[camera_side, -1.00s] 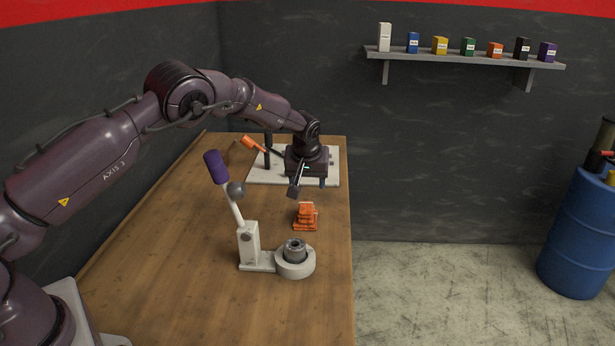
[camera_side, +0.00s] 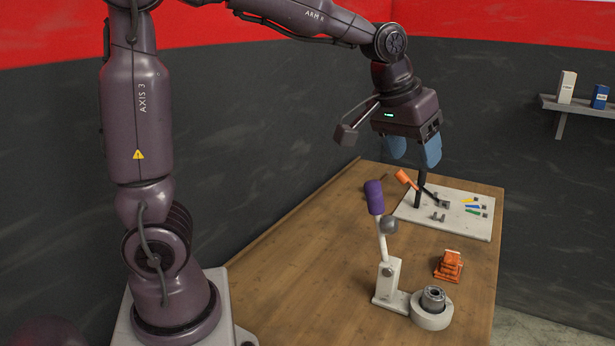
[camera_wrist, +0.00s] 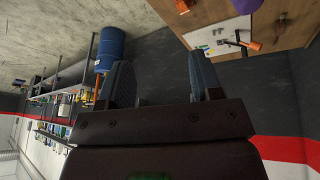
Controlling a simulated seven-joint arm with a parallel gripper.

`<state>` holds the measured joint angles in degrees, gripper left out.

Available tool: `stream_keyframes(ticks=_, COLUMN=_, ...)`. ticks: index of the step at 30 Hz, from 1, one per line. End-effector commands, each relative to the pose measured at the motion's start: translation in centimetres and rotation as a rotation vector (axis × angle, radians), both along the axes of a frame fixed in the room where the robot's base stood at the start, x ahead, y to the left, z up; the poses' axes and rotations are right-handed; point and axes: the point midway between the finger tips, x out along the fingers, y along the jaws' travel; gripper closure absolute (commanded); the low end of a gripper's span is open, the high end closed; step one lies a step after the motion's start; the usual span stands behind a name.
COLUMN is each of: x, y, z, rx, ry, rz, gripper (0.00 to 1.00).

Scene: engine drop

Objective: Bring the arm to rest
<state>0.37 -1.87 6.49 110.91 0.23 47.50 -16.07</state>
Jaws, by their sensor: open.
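My gripper (camera_side: 414,150) hangs above the far part of the wooden table in the side view, its two blue fingers pointing down. The fingers are apart with nothing between them. In the wrist view my gripper (camera_wrist: 158,80) also shows open and empty, with the dark wall and floor beyond it. It touches nothing on the table. My arm is raised high and bent at the elbow.
A lever device with a purple handle (camera_side: 375,197) and a round grey base (camera_side: 431,318) stands on the table (camera_side: 290,270). An orange stacked part (camera_side: 449,266) lies beside it. A white board (camera_side: 460,227) with small tools and an orange-handled lever (camera_side: 406,179) lies behind. A shelf (camera_side: 590,109) is at right.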

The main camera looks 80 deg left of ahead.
Motion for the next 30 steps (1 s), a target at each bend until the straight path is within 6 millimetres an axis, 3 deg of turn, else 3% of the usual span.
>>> stream_keyframes(ticks=1, x=-2.7, y=-0.8, z=1.0, rx=0.005, ry=-0.019, rz=-0.046, gripper=0.41)
stream_keyframes(ticks=6, x=-10.5, y=-2.7, z=1.3, rx=0.048, ry=-0.05, rz=-0.201, gripper=0.41)
stream_keyframes(ticks=12, x=-16.3, y=-3.9, z=-0.3, rx=0.105, ry=-0.071, rz=-0.322, gripper=0.41)
stream_keyframes(ticks=18, x=-18.0, y=-4.1, z=-1.1, rx=0.127, ry=-0.075, rz=-0.359, gripper=0.41)
stream_keyframes(ticks=30, x=-18.0, y=-4.1, z=-1.1, rx=0.127, ry=-0.075, rz=-0.358, gripper=0.41)
